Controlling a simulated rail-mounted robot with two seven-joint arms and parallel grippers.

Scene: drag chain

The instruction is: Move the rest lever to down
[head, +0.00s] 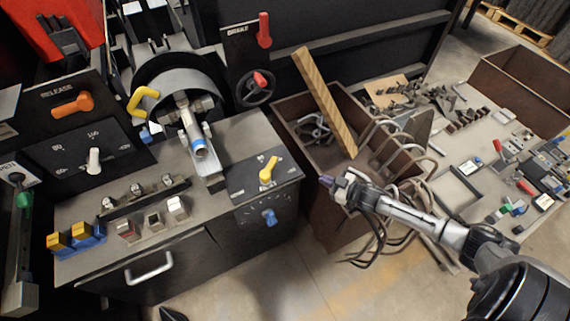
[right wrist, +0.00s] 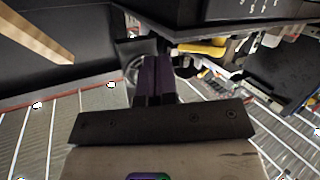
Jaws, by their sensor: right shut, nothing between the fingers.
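A green-handled lever (head: 23,197) is on the far left of the console in the head view, just below a small pale label at the picture's left edge. The label is partly cut off but seems to read REST. The green grip hangs below a dark pivot. My right gripper (head: 328,182) is far from it, right of the console and above the brown bin. Its purple fingers are shut and empty, and they also show in the right wrist view (right wrist: 155,80). My left gripper is not in view.
The console has an orange release lever (head: 72,104), a white lever (head: 94,160), a yellow lever (head: 268,170) and a blue knob (head: 269,216). A red brake lever (head: 264,30) stands behind. A wooden plank (head: 325,100) leans in the brown bin beside my right gripper, near bent pipes (head: 395,150).

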